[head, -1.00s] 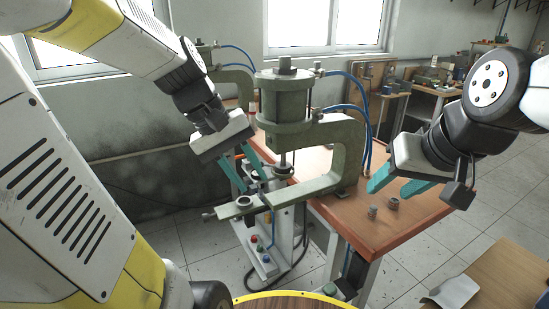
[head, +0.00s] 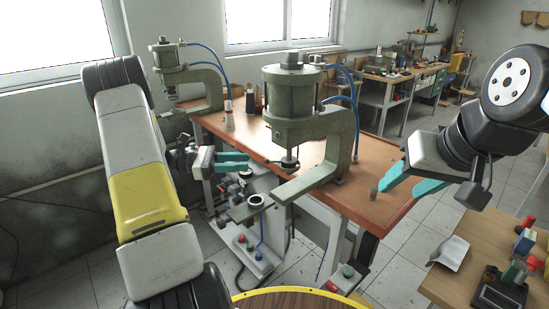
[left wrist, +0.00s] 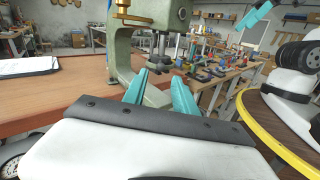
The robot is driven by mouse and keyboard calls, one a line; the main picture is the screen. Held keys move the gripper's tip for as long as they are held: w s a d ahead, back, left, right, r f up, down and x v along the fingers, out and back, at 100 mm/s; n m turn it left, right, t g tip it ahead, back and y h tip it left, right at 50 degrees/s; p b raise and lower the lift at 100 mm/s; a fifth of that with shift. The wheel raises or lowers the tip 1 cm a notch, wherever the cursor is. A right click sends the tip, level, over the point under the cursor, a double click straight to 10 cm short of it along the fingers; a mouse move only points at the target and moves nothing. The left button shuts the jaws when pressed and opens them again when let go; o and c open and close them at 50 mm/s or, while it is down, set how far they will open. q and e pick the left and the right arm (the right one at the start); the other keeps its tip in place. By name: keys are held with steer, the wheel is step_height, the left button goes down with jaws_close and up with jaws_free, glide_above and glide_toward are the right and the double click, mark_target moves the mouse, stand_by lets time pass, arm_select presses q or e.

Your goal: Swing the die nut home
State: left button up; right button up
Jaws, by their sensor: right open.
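The near green press (head: 292,118) stands at the table's edge, its ram (head: 289,153) pointing down. A dark ring with a short handle (head: 262,161) sits at the ram's lower end; I cannot tell surely whether it is the die nut. A round ring (head: 255,200) rests on the plate at the end of the press's lower arm. My left gripper (head: 248,162) is left of the ram, open and empty, fingers pointing toward the handle. In the left wrist view the fingers (left wrist: 160,88) are spread below the ram. My right gripper (head: 397,184) is open above the table's right end.
A small grey cylinder (head: 374,193) stands on the orange table (head: 385,208) by my right fingers. A second press (head: 180,75) stands behind left. A pedestal with buttons (head: 253,246) is below the near press. A wooden bench (head: 450,285) is at right front.

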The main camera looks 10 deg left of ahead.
arm_select(q)
steer(key=x, duration=0.7)
steer(key=shift+d, duration=0.2)
steer(key=shift+c, duration=0.2)
jaws_close()
stand_by(1.0)
